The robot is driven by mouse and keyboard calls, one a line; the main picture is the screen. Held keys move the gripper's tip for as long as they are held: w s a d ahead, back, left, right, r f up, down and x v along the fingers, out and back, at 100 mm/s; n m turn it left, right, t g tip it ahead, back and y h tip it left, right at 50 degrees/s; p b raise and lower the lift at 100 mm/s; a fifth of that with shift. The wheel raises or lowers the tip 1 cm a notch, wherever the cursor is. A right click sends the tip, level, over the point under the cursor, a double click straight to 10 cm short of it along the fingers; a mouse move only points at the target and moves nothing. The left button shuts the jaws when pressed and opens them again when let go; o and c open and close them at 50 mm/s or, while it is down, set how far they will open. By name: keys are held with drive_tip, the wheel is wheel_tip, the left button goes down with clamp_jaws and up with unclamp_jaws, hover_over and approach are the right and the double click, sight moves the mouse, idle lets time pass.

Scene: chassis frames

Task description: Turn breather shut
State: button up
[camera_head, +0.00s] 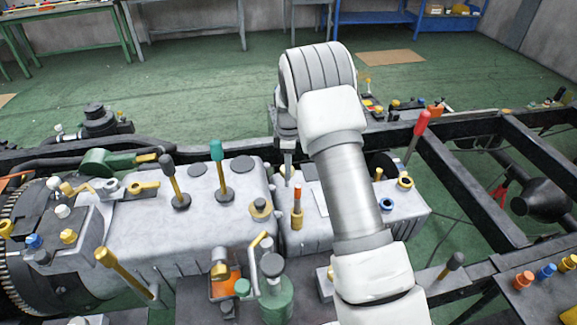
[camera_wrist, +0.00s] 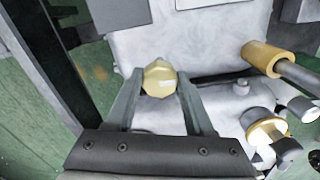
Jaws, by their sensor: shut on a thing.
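A brass, faceted breather cap (camera_wrist: 159,78) sits on the grey casing in the wrist view, between the tips of my gripper (camera_wrist: 160,92). The two grey fingers stand one on each side of it and are shut on it. In the head view my gripper (camera_head: 287,160) points down at the far side of the grey casing (camera_head: 310,237). The cap itself is hard to make out there beside the fingers. I cannot tell from these frames how far it is turned.
An orange-tipped brass lever (camera_head: 297,205) stands close in front of my gripper. A green-topped lever (camera_head: 220,165) and a black-topped lever (camera_head: 172,178) rise to the left. A red-topped lever (camera_head: 416,132) stands to the right by the black frame rails (camera_head: 470,190).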

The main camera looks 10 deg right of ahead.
clamp_jaws()
drive_tip(key=m+b, duration=0.1)
drive_tip(key=m, duration=0.2)
drive_tip(key=shift+m, duration=0.4)
drive_tip(key=m, duration=0.4)
drive_tip(key=shift+a+m, duration=0.1)
drive_tip(key=shift+m, duration=0.2)
drive_tip(key=m, duration=0.5)
drive_tip(key=shift+s+a+b, duration=0.1)
drive_tip(key=shift+b, duration=0.25)
drive_tip(key=shift+m, duration=2.3)
